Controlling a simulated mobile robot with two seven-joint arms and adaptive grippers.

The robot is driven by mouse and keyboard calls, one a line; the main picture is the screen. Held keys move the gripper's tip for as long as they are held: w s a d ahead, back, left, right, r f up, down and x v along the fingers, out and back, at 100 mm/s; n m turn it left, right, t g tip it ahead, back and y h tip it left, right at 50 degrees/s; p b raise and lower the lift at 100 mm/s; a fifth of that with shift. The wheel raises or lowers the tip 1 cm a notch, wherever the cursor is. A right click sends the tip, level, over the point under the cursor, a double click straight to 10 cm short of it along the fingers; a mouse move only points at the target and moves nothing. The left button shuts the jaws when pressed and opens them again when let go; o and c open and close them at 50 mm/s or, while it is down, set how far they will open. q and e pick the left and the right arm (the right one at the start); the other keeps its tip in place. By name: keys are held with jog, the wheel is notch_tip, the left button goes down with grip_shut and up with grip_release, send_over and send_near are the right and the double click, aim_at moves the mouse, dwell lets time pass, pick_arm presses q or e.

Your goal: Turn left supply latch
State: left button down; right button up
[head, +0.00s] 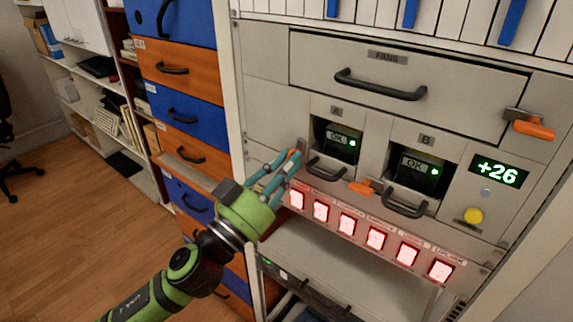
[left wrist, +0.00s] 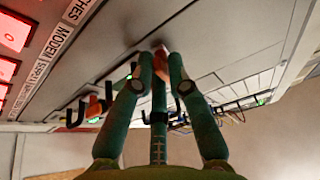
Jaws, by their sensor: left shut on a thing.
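The left supply latch (head: 293,154) is a small orange lever on the grey rack front, left of supply A (head: 338,142). My left gripper (head: 287,163) is shut on it, and its teal fingers hide most of the lever. In the left wrist view the fingertips (left wrist: 160,62) close around a reddish-orange piece, the latch (left wrist: 160,50). The exact angle of the lever is hard to tell behind the fingers. Supply A has a black handle (head: 327,170) and a green "OK" display. My right gripper is not in view.
Supply B (head: 418,170) stands to the right, with another orange latch (head: 361,188) beside it. A row of red lit switches (head: 347,223) runs just below. The fans drawer (head: 387,85) is above, with an orange latch (head: 533,128). Blue and orange drawers (head: 180,105) stand left.

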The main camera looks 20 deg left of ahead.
pick_arm(q)
jog(key=m+g+h+p, duration=0.1)
jog(key=m+g+p, duration=0.1)
jog(key=m+p, duration=0.2)
jog(key=m+g+h+p, duration=0.1)
jog(key=m+g+p, duration=0.2)
jog(key=m+p, duration=0.2)
jog(key=a+m+g+h+p, duration=0.1)
jog(key=m+p, duration=0.3)
jog(key=m, duration=0.6)
jog(key=shift+w+r+g+p, duration=0.1)
jog(key=shift+r+g+p, duration=0.3)
jog(key=shift+g, duration=0.3)
jog(key=shift+f+m+y+p, duration=0.15)
jog(key=shift+m+y+p, duration=0.25)
jog(key=shift+m+p, duration=0.85)
jog(key=c, duration=1.1)
grip_release()
jog(key=shift+w, duration=0.1)
jog(key=shift+c, duration=0.2)
